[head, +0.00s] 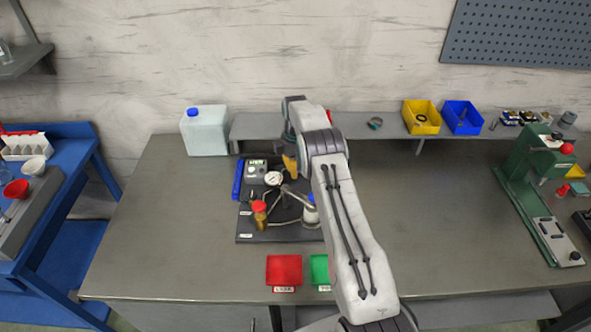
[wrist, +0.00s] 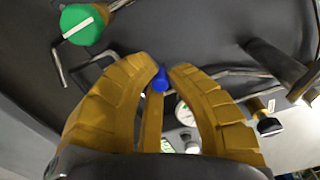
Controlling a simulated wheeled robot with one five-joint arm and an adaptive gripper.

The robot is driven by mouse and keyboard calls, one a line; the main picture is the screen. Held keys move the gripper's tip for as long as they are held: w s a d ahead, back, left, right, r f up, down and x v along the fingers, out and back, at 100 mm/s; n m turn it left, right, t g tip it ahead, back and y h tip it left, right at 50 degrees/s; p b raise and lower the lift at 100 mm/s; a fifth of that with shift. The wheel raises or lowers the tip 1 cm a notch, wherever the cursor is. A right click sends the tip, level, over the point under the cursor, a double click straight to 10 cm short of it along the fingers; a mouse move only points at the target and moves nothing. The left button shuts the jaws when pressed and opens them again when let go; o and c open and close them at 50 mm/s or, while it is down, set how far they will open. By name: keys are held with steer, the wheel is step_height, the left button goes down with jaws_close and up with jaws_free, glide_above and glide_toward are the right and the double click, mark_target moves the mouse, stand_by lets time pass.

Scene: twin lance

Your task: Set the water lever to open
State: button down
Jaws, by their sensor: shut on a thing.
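My gripper (head: 291,165) has yellow fingers and reaches down over the dark equipment board (head: 248,226) on the bench. In the wrist view, my gripper (wrist: 169,70) has its fingertips closed around a small blue piece (wrist: 161,80), which looks like the water lever's handle. My arm hides this spot in the head view, and the lever's angle is unclear. A round gauge (head: 273,178) sits beside the gripper and also shows below the fingertips in the wrist view (wrist: 184,112). A green knob with a white bar (wrist: 82,27) lies at upper left in the wrist view.
A red-topped part (head: 259,207) and thin metal pipes stand on the board. A red tray (head: 284,270) and a green tray (head: 319,268) lie in front. A white jug (head: 205,131) stands behind, left of a grey shelf (head: 258,127). Bench to the left is clear.

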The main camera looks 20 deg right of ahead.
steer(key=shift+f, duration=0.1)
steer(key=shift+a+f+m+b, duration=0.15)
steer(key=shift+m+b, duration=0.25)
steer(key=shift+b, duration=0.2)
steer(key=shift+w+a+f+m+b, duration=0.1)
steer(key=shift+w+a+m+b, duration=0.15)
steer(key=shift+m+b, duration=0.7)
steer(key=shift+w+a+r+m, duration=0.15)
steer(key=shift+a+r+m, duration=0.15)
steer(key=shift+m, duration=0.65)
steer(key=c, duration=1.2)
jaws_free()
steer(key=shift+c, duration=0.2)
